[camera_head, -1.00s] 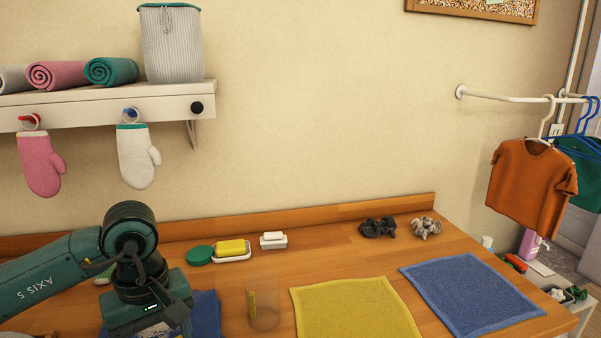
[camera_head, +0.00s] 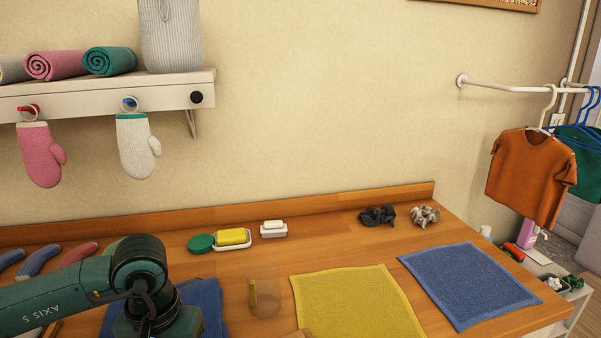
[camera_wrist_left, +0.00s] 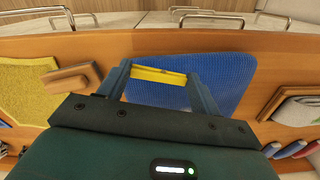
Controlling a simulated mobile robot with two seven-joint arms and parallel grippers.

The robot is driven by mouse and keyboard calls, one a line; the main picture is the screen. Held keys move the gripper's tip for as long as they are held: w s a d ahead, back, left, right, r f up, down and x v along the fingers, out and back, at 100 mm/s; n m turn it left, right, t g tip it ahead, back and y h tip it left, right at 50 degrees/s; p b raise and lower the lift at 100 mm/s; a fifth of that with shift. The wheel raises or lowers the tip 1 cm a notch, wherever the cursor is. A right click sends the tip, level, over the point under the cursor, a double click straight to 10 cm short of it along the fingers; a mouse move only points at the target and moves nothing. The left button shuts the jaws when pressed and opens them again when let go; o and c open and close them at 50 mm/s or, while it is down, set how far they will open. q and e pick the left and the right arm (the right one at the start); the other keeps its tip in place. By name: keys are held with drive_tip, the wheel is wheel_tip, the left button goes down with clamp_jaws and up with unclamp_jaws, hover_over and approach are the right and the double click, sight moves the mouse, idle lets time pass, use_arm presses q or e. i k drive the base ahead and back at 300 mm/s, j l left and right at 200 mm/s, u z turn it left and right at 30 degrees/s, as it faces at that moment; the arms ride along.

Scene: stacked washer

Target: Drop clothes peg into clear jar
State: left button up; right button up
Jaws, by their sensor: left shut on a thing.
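My left gripper (camera_wrist_left: 160,73) is shut on a yellow clothes peg (camera_wrist_left: 150,76), held crosswise between its two fingertips above a blue cloth (camera_wrist_left: 225,85). In the head view my left wrist hides the fingertips and the peg; the blue cloth (camera_head: 208,297) shows beside the wrist. The clear jar (camera_head: 267,298) stands upright on the wooden counter, right of my left gripper and left of the yellow cloth. A yellow strip (camera_head: 252,293) shows in or through the jar's left side. I cannot make out the jar in the wrist view. My right gripper is not in view.
A yellow cloth (camera_head: 345,303) and another blue cloth (camera_head: 468,285) lie flat on the counter (camera_head: 330,235). Behind are a yellow soap (camera_head: 231,237), a white soap dish (camera_head: 273,231) and dark and grey bundles (camera_head: 377,216). A wooden block (camera_wrist_left: 70,78) lies by the yellow cloth.

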sight(260, 307)
drive_tip(key=z, duration=0.4)
drive_tip(key=j+z, duration=0.1)
drive_tip(key=z, duration=0.7)
drive_tip(key=k+j+z, duration=0.1)
drive_tip(key=z, duration=0.7)
drive_tip(key=k+j, duration=0.7)
drive_tip(key=k, duration=0.1)
